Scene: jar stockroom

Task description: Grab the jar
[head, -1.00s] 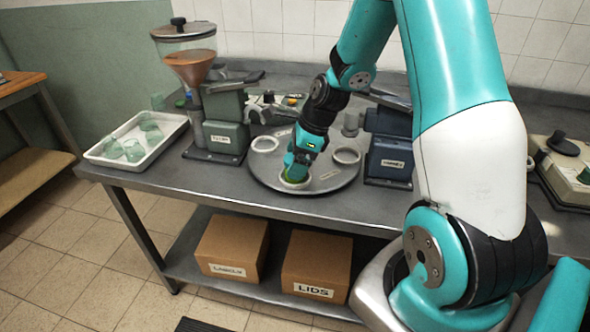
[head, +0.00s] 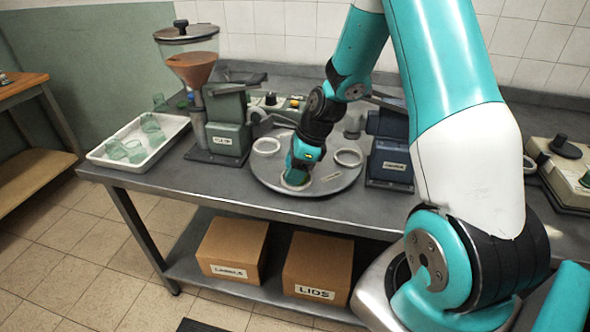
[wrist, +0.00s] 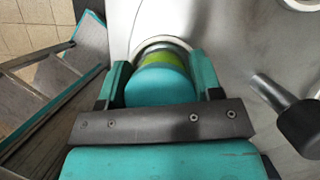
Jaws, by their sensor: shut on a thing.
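The jar (wrist: 157,85) has a rounded teal top and a yellow-green band in the wrist view. It stands in a pale ring (wrist: 146,46) on the round grey turntable (head: 323,185). My gripper (wrist: 158,72) is shut on the jar, one finger on each side, pointing down. In the head view my gripper (head: 297,176) is low over the front ring of the turntable and hides most of the jar.
Two other pale rings, left (head: 266,146) and right (head: 348,157), are on the turntable. A filler with a hopper (head: 205,110) stands left, a dark blue machine (head: 390,160) right. A white tray (head: 150,160) holds several green glass jars.

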